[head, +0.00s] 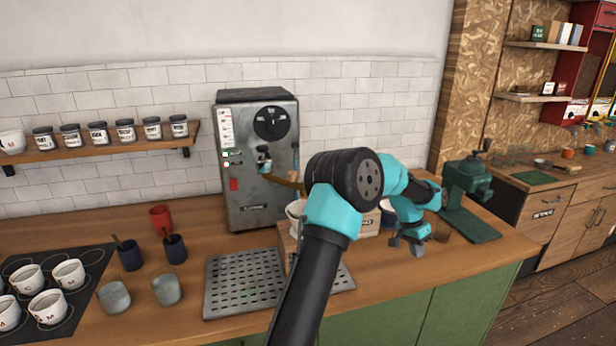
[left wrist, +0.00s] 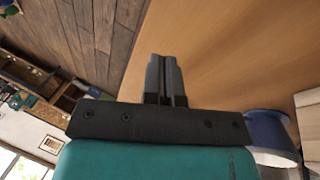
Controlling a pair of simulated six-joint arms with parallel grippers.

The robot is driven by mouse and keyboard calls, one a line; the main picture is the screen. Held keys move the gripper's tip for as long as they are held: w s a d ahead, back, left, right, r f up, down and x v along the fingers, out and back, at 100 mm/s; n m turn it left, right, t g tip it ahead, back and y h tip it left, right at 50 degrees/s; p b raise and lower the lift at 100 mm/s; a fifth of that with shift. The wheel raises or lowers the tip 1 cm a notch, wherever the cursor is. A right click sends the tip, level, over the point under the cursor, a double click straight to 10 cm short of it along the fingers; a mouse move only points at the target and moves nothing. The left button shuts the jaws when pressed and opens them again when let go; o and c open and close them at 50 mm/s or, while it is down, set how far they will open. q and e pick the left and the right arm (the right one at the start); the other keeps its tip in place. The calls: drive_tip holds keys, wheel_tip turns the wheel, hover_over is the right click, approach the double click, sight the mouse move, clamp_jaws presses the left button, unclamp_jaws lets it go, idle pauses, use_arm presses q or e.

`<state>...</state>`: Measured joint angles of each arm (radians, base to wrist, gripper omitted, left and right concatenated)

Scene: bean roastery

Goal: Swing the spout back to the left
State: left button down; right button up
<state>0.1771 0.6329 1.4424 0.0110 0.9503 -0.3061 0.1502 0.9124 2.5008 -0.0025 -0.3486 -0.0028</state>
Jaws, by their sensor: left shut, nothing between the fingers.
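The grey machine (head: 232,190) stands against the tiled wall. A brass-coloured spout (head: 284,181) sticks out from its front below a dark knob (head: 264,160) and points to the right. Its far end is hidden behind my left arm. My left gripper (head: 406,247) is well to the right of the spout, low over the counter and pointing down. It is apart from the spout and holds nothing. In the left wrist view its fingers (left wrist: 166,78) are together over bare wood. My right gripper is not in view.
A perforated tray (head: 225,290) lies before the machine. A white cup (head: 296,209) stands beneath the spout's right side. A dark blue vessel (left wrist: 268,130) is close beside my left gripper. A green grinder (head: 467,180) stands further right. The front right counter is clear.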

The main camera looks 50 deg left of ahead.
use_arm(q)
drive_tip(key=s+a+r+y, duration=0.1)
drive_tip(key=s+a+r, duration=0.1)
drive_tip(key=a+r, duration=0.8)
drive_tip(key=s+a+r+n+g, duration=0.1)
drive_tip(key=s+a+r, duration=0.4)
drive_tip(key=r, duration=0.3)
drive_tip(key=s+a+r+n+g+y, duration=0.1)
drive_tip(key=s+a+r+n, duration=0.1)
drive_tip(key=s+a+r, duration=0.3)
drive_tip(key=s+a+r+n+g+y, duration=0.1)
drive_tip(key=s+a+r+n, duration=0.1)
drive_tip(key=s+a+r, duration=0.4)
wheel_tip(320, 180, up, 5)
drive_tip(key=shift+s+r, duration=0.15)
drive_tip(key=shift+s, duration=0.35)
